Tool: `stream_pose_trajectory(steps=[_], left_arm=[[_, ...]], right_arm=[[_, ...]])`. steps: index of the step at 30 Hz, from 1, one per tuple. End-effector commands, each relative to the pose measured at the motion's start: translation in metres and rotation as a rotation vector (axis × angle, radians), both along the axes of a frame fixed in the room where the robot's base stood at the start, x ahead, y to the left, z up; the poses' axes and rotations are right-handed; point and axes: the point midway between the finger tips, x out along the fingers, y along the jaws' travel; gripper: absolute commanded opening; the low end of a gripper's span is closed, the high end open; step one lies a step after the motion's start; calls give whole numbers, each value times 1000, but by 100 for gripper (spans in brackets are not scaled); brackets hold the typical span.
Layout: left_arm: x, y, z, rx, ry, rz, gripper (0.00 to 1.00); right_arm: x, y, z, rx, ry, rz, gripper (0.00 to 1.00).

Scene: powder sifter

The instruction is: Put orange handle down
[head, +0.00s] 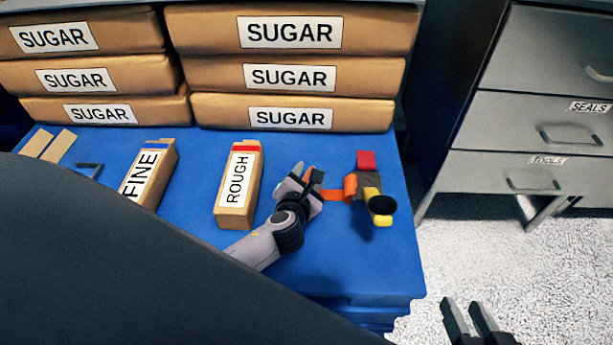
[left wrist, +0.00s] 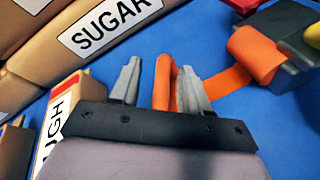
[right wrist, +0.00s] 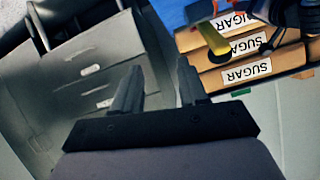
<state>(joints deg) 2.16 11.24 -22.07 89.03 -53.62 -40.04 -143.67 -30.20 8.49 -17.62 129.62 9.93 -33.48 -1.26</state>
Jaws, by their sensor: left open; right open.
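The orange handle (left wrist: 163,82) stands between the fingers of my left gripper (left wrist: 160,84) in the left wrist view. The jaws are open around it; whether a finger touches it is hard to tell. In the head view my left gripper (head: 312,180) is low over the blue table, mostly covering the handle (head: 309,171). An orange strip and a second orange part (head: 350,186) lie to its right, by a grey tool with red, yellow and black parts (head: 371,190). My right gripper (head: 472,322) is open and empty, off the table's right side; it also shows in the right wrist view (right wrist: 158,82).
A ROUGH box (head: 238,185) stands close left of my left gripper, and a FINE box (head: 150,175) farther left. Stacked SUGAR bags (head: 290,75) line the table's back. The blue table (head: 385,265) is clear at front right. A grey drawer cabinet (head: 545,130) stands right.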

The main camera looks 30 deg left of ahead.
Motion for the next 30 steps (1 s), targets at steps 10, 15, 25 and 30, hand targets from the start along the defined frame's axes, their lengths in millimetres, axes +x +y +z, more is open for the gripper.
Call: stream_pose_trajectory(steps=[10,15,25,30], left_arm=[[-63,-18,24,0,4,-3,46],[-90,-26,32,0,4,-3,46],[-107,-32,37,0,1,0,46],[-107,-31,36,0,1,0,46]], right_arm=[[-10,-22,8,-133,3,-30,43],[-12,-28,9,-171,5,-38,43],[-13,-32,6,-173,16,-45,43],[-12,-32,6,-172,16,-45,43]])
